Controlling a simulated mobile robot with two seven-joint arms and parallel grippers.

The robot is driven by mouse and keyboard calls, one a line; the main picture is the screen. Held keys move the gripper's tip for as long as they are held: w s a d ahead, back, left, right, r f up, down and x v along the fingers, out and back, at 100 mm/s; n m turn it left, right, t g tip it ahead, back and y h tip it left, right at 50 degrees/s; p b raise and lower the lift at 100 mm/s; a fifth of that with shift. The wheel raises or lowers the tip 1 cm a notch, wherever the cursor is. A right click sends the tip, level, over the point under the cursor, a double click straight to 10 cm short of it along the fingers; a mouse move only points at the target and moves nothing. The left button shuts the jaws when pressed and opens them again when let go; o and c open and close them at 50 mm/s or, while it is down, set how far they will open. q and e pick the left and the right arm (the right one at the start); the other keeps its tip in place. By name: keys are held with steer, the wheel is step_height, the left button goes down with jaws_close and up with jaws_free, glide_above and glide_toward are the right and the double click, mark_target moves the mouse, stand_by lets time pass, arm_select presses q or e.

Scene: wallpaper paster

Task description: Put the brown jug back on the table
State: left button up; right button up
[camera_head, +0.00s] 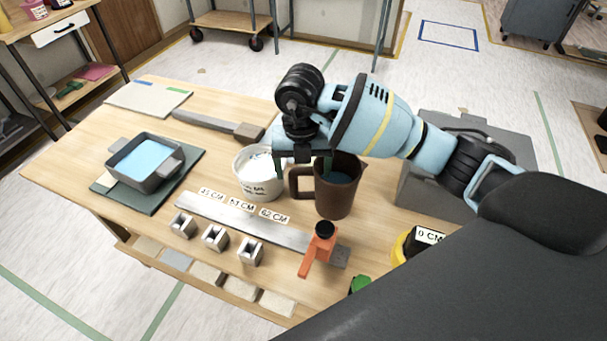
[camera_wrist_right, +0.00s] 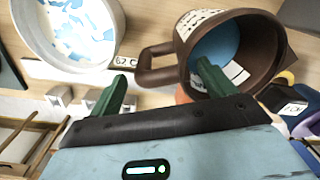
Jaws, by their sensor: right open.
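The brown jug (camera_head: 337,193) appears to stand upright on the wooden table (camera_head: 235,108), with its handle to the left and blue liquid inside. The right wrist view shows its open top, handle and a pale label on the brown jug (camera_wrist_right: 180,62). My right gripper (camera_head: 303,163) is open just above the jug's handle side. In the wrist view its green fingers (camera_wrist_right: 161,84) are apart, one left of the handle and one overlapping the jug's mouth. I cannot tell whether either finger touches the jug. My left gripper is not in view.
A white bucket (camera_head: 258,178) stands close left of the jug. A metal ruler (camera_head: 240,220) with an orange clamp (camera_head: 320,248) lies in front. A grey tray (camera_head: 146,163) of blue liquid sits at left. A grey case (camera_head: 415,185) is at right.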

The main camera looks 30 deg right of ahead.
step_height(320, 180, up, 9)
steer(key=shift+a+r, duration=0.1)
steer(key=shift+a, duration=0.05)
